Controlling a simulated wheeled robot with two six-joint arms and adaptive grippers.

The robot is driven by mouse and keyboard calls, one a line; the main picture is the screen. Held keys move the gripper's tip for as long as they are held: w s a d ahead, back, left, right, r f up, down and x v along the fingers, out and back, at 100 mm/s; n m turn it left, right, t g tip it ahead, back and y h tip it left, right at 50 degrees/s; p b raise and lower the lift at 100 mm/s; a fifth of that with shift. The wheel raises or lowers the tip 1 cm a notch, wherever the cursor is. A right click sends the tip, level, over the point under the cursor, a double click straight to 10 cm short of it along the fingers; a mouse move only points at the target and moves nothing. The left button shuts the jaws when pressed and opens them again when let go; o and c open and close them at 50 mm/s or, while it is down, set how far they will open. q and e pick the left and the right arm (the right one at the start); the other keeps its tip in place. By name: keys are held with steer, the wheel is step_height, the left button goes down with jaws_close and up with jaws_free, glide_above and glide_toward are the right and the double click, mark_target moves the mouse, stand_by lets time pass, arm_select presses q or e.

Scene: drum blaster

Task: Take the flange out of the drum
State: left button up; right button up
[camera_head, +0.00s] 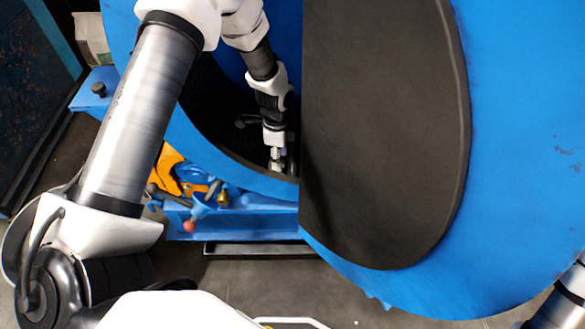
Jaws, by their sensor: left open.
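The blue drum blaster (515,130) fills the right and middle of the view, with a round opening partly covered by a dark flap (385,130). My left arm reaches in from the left and bends down into the dark opening. My left gripper (278,165) points down inside the opening, close to its lower edge and just left of the flap. It is open. A small grey metal piece shows at its fingertips, but I cannot tell whether it is the flange or part of the fingers. My right gripper is out of view; only a bit of my right arm shows at the lower right corner.
The flap's straight left edge stands close beside my left gripper. Below the opening are a blue frame (250,222), an orange part (168,172) and a red knob (189,226). A dark panel (35,95) stands at the far left.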

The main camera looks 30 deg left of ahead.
arm_select(q)
steer(key=shift+w+a+r+m, duration=0.1)
steer(key=shift+w+a+m, duration=0.2)
steer(key=shift+w, duration=0.3)
steer(key=shift+w+a+r+m, duration=0.1)
steer(key=shift+w+a+m, duration=0.2)
steer(key=shift+w, duration=0.3)
steer(key=shift+w+a+r+b, duration=0.1)
steer(key=shift+w+a+b, duration=0.1)
steer(key=shift+b, duration=0.15)
steer(key=f+b, duration=0.1)
steer(key=f, duration=0.2)
steer(key=f+b, duration=0.1)
steer(key=f, duration=0.3)
steer(key=shift+s+d, duration=0.1)
steer(key=shift+s, duration=0.1)
steer(key=shift+r, duration=0.15)
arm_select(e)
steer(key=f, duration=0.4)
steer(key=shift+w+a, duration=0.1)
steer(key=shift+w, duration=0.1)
arm_select(q)
jaws_close()
